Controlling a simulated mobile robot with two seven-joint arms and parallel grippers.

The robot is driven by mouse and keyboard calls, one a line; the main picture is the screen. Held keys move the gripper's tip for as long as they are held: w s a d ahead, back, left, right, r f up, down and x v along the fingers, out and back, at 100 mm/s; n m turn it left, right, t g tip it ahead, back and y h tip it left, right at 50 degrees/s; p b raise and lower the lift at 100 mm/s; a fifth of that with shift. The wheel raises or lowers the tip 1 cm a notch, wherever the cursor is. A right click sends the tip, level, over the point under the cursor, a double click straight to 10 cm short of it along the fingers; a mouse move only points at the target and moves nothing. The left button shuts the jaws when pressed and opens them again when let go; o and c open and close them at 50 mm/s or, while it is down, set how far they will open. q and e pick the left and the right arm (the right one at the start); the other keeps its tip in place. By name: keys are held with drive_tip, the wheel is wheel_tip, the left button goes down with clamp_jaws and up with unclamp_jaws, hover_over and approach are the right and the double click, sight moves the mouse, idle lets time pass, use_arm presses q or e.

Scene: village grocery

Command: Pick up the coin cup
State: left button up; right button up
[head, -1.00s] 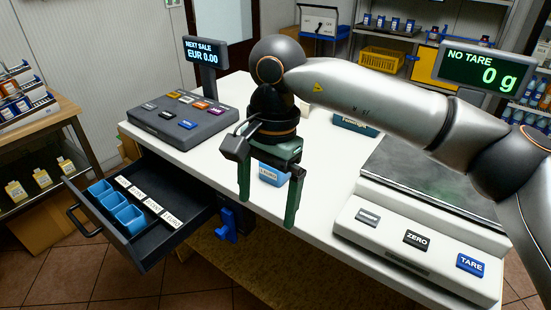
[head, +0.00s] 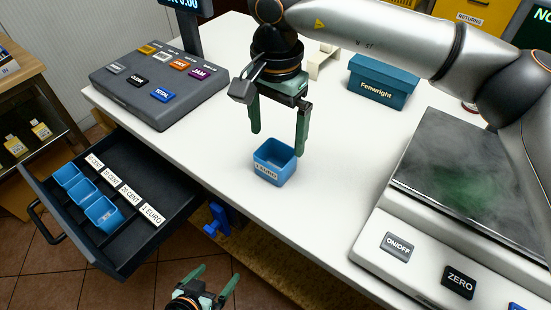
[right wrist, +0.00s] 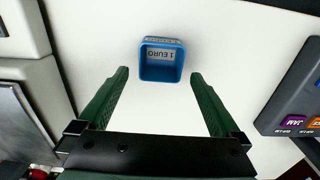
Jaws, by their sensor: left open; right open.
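The coin cup is a small blue square cup (head: 275,170) with a white label ending in "EURO". It stands upright on the white counter. The right wrist view shows the cup (right wrist: 160,66) from above, apparently empty, just beyond and between the fingertips. My right gripper (head: 278,141) is open and points down above the cup, with nothing between its green fingers. In the right wrist view the fingers (right wrist: 160,75) are spread wider than the cup. My left gripper (head: 216,274) is open and empty, low in front of the counter.
An open drawer (head: 150,185) at left holds blue cups and coin-labelled slots. A till keypad (head: 160,82) stands at the counter's left, a scale (head: 460,195) at the right, and a teal box (head: 382,82) behind. The counter around the cup is clear.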

sight(275, 158)
wheel_tip(275, 158, down, 3)
drive_tip(key=shift+r, duration=0.15)
wheel_tip(275, 158, down, 5)
drive_tip(key=shift+a+f, duration=0.1)
drive_tip(key=c, duration=1.1)
drive_tip(key=shift+r, duration=0.25)
drive_tip(key=shift+c, duration=0.2)
drive_tip(key=shift+r, duration=0.2)
wheel_tip(275, 158, up, 2)
drive_tip(key=shift+r, duration=0.1)
drive_tip(key=s+a+r+p, duration=0.1)
drive_tip(key=s+a+r, duration=0.1)
drive_tip(key=a+r, duration=0.8)
drive_tip(key=shift+s+a, duration=0.2)
drive_tip(key=shift+a, duration=1.7)
